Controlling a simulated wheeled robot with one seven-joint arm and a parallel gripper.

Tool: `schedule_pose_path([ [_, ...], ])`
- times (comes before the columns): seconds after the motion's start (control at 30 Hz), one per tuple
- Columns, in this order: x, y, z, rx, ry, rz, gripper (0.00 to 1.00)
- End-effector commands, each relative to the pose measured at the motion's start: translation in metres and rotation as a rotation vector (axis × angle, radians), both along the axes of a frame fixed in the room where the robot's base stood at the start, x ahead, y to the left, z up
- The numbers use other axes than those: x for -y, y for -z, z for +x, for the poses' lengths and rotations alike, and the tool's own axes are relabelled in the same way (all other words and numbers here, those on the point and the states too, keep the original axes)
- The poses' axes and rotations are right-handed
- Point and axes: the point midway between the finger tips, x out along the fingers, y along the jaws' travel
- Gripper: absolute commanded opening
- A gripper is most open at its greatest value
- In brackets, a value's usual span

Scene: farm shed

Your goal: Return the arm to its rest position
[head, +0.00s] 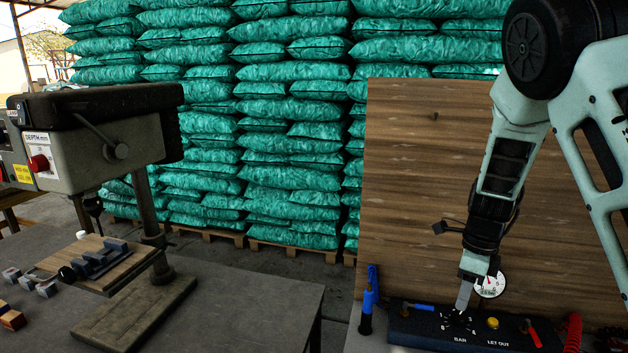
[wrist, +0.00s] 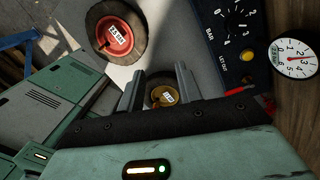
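My gripper (head: 464,294) hangs down at the end of my arm, in front of the dark control box (head: 440,328) at the lower right of the head view. There only one finger shows clearly. In the wrist view my gripper (wrist: 158,88) has two grey fingers standing apart, with nothing held. A wheel with a yellow hub (wrist: 162,96) shows beyond the gap. The box's BAR dial (wrist: 236,26) lies right of the fingers in the wrist view, apart from them. In the head view the fingertip overlaps the dial; I cannot tell the distance there.
A white gauge (head: 490,284) stands behind the box, before a wooden board (head: 420,170). A blue air tool (head: 367,305) stands left of the box. A drill press (head: 100,125) stands on the left bench. A red-hubbed wheel (wrist: 115,36) and green cabinets (wrist: 50,105) show in the wrist view.

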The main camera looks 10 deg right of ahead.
Motion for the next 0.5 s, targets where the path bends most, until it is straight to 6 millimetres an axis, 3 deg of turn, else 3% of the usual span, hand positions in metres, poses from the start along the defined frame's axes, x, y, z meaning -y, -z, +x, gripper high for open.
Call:
schedule_pose_path([
  [0.03,-0.038,-0.006,-0.008,0.021,-0.203,0.046,0.35],
  [0.1,-0.085,-0.016,-0.023,0.052,-0.517,0.099,0.35],
  [0.17,-0.124,-0.026,-0.042,0.085,-0.801,0.137,0.35],
  [0.3,-0.198,-0.049,-0.099,0.173,-1.496,0.186,0.35],
  [0.4,-0.233,-0.062,-0.145,0.224,-1.984,0.184,0.35],
  [0.5,-0.252,-0.069,-0.186,0.249,-2.408,0.158,0.35],
])
